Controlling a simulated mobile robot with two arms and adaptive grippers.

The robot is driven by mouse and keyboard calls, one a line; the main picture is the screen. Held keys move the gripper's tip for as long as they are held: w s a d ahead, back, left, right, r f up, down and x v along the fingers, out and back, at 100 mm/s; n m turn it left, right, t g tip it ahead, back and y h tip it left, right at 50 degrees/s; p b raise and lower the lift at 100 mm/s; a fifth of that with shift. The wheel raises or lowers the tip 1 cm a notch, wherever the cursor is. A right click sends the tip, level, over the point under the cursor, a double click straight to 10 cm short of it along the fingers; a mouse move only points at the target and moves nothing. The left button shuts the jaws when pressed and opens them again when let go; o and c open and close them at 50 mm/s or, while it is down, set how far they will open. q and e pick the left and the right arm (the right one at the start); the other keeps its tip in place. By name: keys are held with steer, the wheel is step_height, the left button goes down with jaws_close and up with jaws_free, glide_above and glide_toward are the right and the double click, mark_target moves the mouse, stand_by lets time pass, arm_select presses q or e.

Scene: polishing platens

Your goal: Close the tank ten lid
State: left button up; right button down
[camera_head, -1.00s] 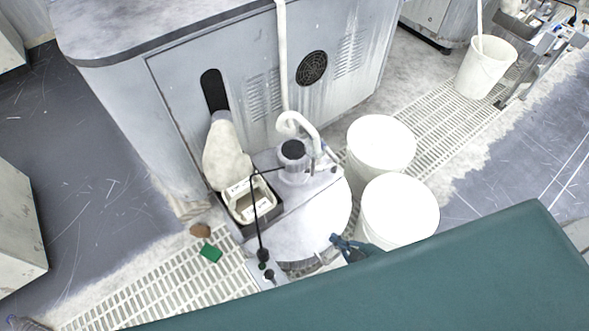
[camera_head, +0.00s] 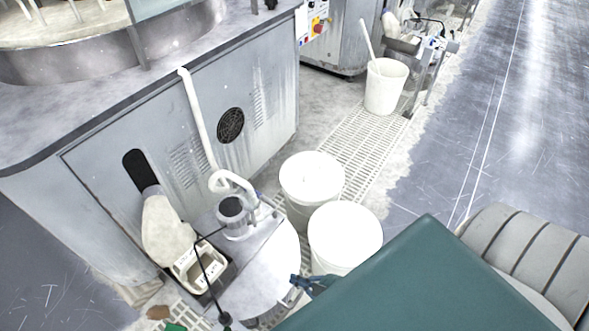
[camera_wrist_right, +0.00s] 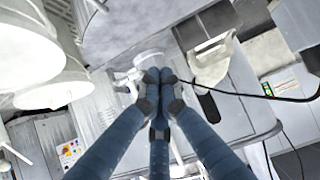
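A round grey tank (camera_head: 252,319) stands against the machine, with a pump motor (camera_head: 233,212) on its flat top. A pale half-round surface (camera_head: 268,270) covers its front half; I cannot tell whether this is the lid or the opening. No label for tank ten is readable. My right gripper (camera_head: 312,284) has blue fingers and is at the right edge of the tank, next to the nearer white bucket. In the right wrist view its fingers (camera_wrist_right: 162,82) meet at their tips, with nothing clearly held. My left gripper is not in view.
Two white buckets (camera_head: 312,176) (camera_head: 345,234) stand right of the tank. A pale hose (camera_head: 197,120) runs down the machine (camera_head: 80,165). A dark cable (camera_head: 207,270) crosses a box (camera_head: 204,267) at the tank's left. Floor grating (camera_head: 365,140) lies behind the buckets, with open floor at right.

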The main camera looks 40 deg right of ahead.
steer(key=s+d+f+b, duration=0.2)
steer(key=s+f, duration=0.3)
steer(key=f, duration=0.3)
steer(key=shift+s+b, duration=0.35)
steer(key=shift+b, duration=0.55)
steer(key=shift+r, duration=0.1)
steer(key=s+a+f+g+h+p, duration=0.1)
steer(key=s+g+p, duration=0.3)
steer(key=s, duration=0.7)
steer(key=s+a+f+m+g+h+p, duration=0.1)
steer(key=s+f+g+h+p, duration=0.1)
steer(key=s+g+p, duration=0.3)
steer(key=s+f+p, duration=0.1)
steer(key=s+p, duration=0.3)
steer(key=s, duration=0.2)
steer(key=shift+a+f+m+h, duration=0.15)
steer(key=shift+f+m+h, duration=0.05)
steer(key=shift+m+h, duration=0.1)
